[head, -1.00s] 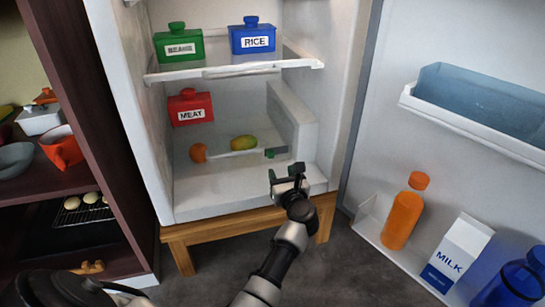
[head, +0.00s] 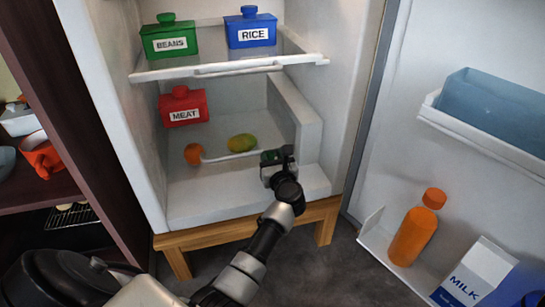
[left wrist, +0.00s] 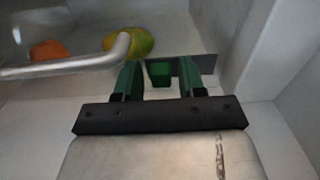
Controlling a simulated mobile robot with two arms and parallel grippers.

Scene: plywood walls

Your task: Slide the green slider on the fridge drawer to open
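The green slider (left wrist: 159,73) shows in the left wrist view as a small green block in front of a dark flat plate. My left gripper (left wrist: 161,77) has its two green fingers apart, one on each side of the slider, with visible gaps. In the head view my left gripper (head: 276,157) is at the right front of the fridge's bottom compartment and mostly hides the slider. The fridge drawer's handle bar (head: 230,156) runs left of the gripper, and shows silver in the left wrist view (left wrist: 70,66). My right gripper is not in view.
An orange (head: 193,154) and a mango (head: 242,143) lie behind the bar. The red MEAT box (head: 182,105) is above them; the green BEANS box (head: 168,40) and blue RICE box (head: 250,28) stand on the shelf (head: 165,72). The open fridge door holds a bottle (head: 412,235) and milk.

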